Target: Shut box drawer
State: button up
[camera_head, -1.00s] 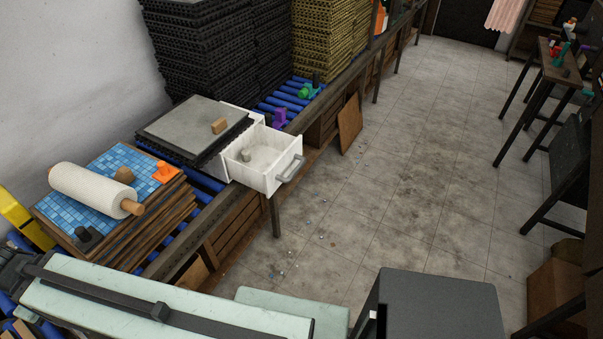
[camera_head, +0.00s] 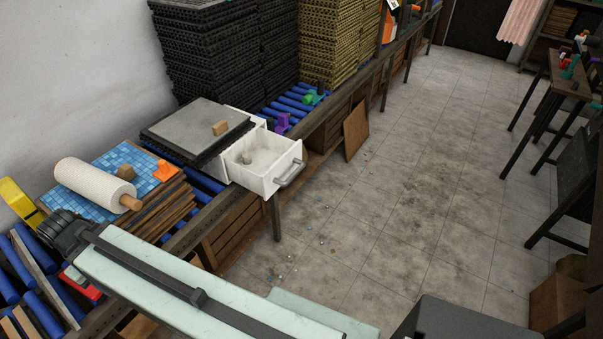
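The white box drawer (camera_head: 262,172) stands pulled out toward the aisle from its white box (camera_head: 243,118) on the roller bench. A grey bar handle (camera_head: 290,173) is on its front. A small grey-beige object (camera_head: 243,158) lies inside the drawer. My pale green arm crosses the lower left of the view, well short of the drawer. A dark part at the arm's far left end shows near the rollers, but no fingertips can be made out. My gripper is not clearly in view.
Beside the box are a paper roll (camera_head: 95,184) on blue mosaic sheets (camera_head: 140,163) and a grey slab (camera_head: 190,128) with a wooden block (camera_head: 220,128). Black stacks (camera_head: 215,50) rise behind. A brown board (camera_head: 356,130) leans by the bench. The tiled floor (camera_head: 400,190) is largely clear.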

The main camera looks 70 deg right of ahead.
aim_at(267, 162)
jog(key=z, duration=3.05)
jog(key=k, duration=1.2)
jog(key=u, duration=0.7)
jog(key=i, duration=1)
jog(key=u, duration=0.05)
